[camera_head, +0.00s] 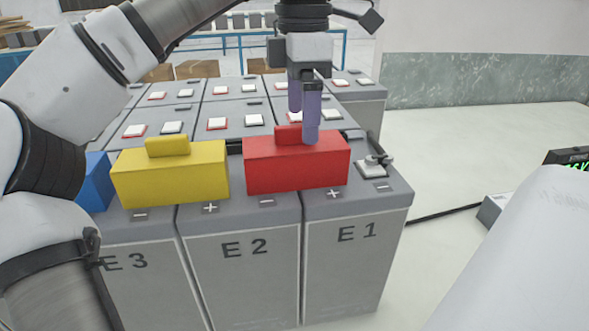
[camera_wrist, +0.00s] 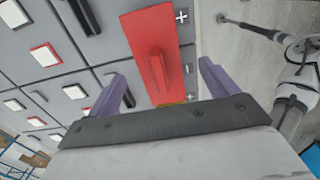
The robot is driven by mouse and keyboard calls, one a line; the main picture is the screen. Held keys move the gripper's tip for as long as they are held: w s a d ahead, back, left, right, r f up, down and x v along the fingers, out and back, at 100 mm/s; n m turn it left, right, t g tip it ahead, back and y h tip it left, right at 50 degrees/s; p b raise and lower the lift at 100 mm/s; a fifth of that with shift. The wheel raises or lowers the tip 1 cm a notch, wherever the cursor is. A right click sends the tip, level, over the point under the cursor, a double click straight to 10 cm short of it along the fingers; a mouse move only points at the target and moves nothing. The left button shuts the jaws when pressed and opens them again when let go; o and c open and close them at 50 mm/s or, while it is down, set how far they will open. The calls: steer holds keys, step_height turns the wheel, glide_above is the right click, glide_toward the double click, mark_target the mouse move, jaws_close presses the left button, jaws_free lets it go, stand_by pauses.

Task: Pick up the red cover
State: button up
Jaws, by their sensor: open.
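The red cover (camera_head: 296,170) is a box-shaped piece with a raised handle rib on top. It sits across the tops of batteries E1 (camera_head: 357,245) and E2 (camera_head: 247,250). My gripper (camera_head: 304,118) points down at the cover's handle, with its purple fingers apart. In the wrist view the red cover (camera_wrist: 152,50) lies beyond and between the open fingers (camera_wrist: 165,82), its rib lengthwise between them. The near finger hides part of the handle in the head view. I cannot tell whether the fingers touch the cover.
A yellow cover (camera_head: 170,175) sits just left of the red one, and a blue cover (camera_head: 97,182) is partly hidden behind my arm. Several more batteries with square terminals stand behind.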

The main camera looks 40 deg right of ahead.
mark_target(298, 143)
steer(key=f, duration=0.5)
steer(key=f+p, duration=0.1)
steer(key=f, duration=0.1)
steer(key=shift+w+a+f, duration=0.1)
steer(key=shift+w+f, duration=0.15)
steer(key=shift+f, duration=0.05)
steer(key=c, duration=1.1)
